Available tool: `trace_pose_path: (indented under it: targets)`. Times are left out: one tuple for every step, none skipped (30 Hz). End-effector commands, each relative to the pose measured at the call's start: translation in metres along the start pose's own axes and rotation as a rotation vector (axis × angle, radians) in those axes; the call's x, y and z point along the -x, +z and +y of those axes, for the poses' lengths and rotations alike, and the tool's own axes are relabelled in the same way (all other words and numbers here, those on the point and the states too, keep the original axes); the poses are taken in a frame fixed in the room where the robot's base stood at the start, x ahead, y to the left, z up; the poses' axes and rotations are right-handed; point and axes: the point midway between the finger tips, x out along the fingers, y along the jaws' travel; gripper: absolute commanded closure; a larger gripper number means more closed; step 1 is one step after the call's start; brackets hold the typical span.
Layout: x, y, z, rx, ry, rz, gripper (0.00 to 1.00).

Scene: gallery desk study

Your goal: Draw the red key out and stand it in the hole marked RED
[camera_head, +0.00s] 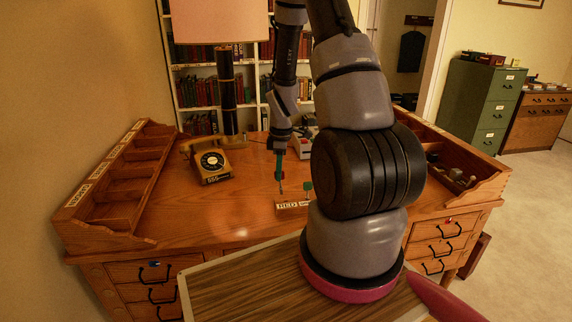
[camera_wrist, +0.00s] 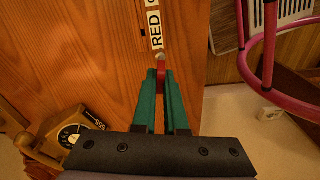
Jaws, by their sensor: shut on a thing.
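My gripper (camera_head: 280,160) is over the desk top, pointing down, with its green fingers closed on the red key (camera_head: 281,177). The key's metal shank points down and its tip is close to the small wooden block (camera_head: 282,207) with white labels. In the wrist view, the red key (camera_wrist: 160,74) is between the fingertips (camera_wrist: 160,82), and the label RED (camera_wrist: 154,29) lies just beyond it. A small dark spot shows beside that label. I cannot tell whether the key tip touches the block. A green-headed key (camera_head: 308,186) stands upright at the block's right part.
A yellow telephone (camera_head: 210,162) and a lamp (camera_head: 228,95) stand left of my gripper. A labelled tray of compartments (camera_head: 120,180) lines the desk's left edge; another rack (camera_head: 455,170) lines the right. Drawers below carry a blue piece (camera_head: 154,264) and a red piece (camera_head: 448,220).

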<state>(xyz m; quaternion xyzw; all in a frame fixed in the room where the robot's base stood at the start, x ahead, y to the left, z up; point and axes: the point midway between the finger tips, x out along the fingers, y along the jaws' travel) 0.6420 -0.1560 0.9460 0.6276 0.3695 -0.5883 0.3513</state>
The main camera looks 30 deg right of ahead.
Motion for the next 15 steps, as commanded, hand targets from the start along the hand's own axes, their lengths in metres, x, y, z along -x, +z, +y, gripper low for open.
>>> trace_pose_path:
  targets:
    - [0.002,0.007,0.01,0.033,-0.003,0.017,1.0]
    - [0.002,0.009,0.013,0.058,-0.006,0.026,1.0]
    - [0.004,0.012,0.018,0.09,-0.009,0.036,1.0]
    - [0.004,0.014,0.022,0.111,-0.011,0.043,1.0]
    - [0.005,0.015,0.025,0.133,-0.015,0.049,1.0]
    - [0.007,0.017,0.029,0.156,-0.016,0.056,1.0]
    - [0.007,0.018,0.032,0.171,-0.019,0.061,1.0]
    - [0.008,0.019,0.033,0.186,-0.022,0.064,1.0]
    - [0.009,0.02,0.035,0.198,-0.023,0.068,1.0]
    - [0.009,0.021,0.036,0.207,-0.024,0.07,1.0]
    - [0.01,0.021,0.037,0.213,-0.026,0.072,1.0]
    - [0.01,0.021,0.038,0.218,-0.027,0.073,1.0]
    - [0.01,0.021,0.038,0.221,-0.027,0.073,1.0]
    - [0.01,0.021,0.038,0.222,-0.027,0.074,1.0]
    - [0.01,0.021,0.038,0.222,-0.027,0.073,1.0]
